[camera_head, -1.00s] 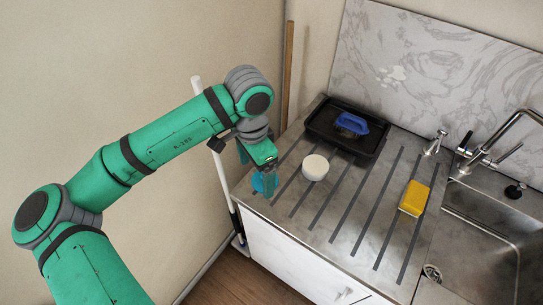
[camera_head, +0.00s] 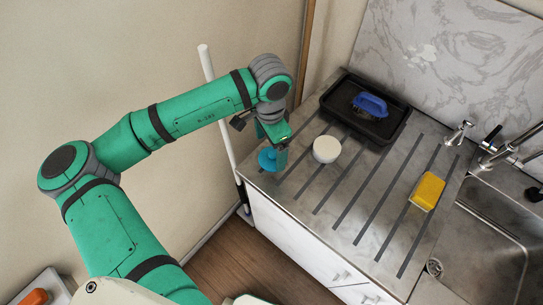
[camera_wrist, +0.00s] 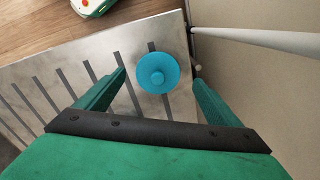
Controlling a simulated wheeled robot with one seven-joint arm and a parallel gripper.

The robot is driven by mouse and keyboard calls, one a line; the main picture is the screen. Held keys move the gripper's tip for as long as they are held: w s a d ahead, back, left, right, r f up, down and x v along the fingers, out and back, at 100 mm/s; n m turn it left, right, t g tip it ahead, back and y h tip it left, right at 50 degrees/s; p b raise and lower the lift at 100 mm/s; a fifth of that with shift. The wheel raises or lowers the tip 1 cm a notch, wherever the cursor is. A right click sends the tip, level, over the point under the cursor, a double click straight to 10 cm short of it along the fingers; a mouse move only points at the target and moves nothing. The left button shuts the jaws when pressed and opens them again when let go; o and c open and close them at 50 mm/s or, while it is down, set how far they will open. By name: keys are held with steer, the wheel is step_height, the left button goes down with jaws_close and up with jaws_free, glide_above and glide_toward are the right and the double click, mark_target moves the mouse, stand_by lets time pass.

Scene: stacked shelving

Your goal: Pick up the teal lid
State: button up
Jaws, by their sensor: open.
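The teal lid (camera_wrist: 157,70) is a round blue-teal disc with a raised knob in its middle. In the head view the lid (camera_head: 267,160) shows at the near left corner of the metal counter, partly hidden behind my gripper (camera_head: 281,158). In the wrist view my gripper (camera_wrist: 160,82) is open, with one green finger on each side of the picture and the lid between and a little beyond the fingertips. The fingers look apart from the lid. I cannot tell the exact height of the fingertips over the counter.
On the ribbed counter (camera_head: 345,215) stand a white round container (camera_head: 326,149), a black tray (camera_head: 391,132) holding a blue-handled brush (camera_head: 370,104), and a yellow sponge (camera_head: 428,191). A sink (camera_head: 495,240) lies at the right. A white pole (camera_head: 222,115) leans near the counter's left edge.

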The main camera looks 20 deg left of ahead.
mark_target(272, 154)
steer(key=shift+w+d+f, duration=0.1)
steer(key=shift+d+f, duration=0.1)
steer(key=shift+f, duration=0.7)
steer(key=shift+d+f, duration=0.15)
steer(key=shift+f, duration=0.75)
steer(key=c, duration=1.1)
steer(key=shift+a, duration=0.1)
steer(key=shift+r, duration=0.2)
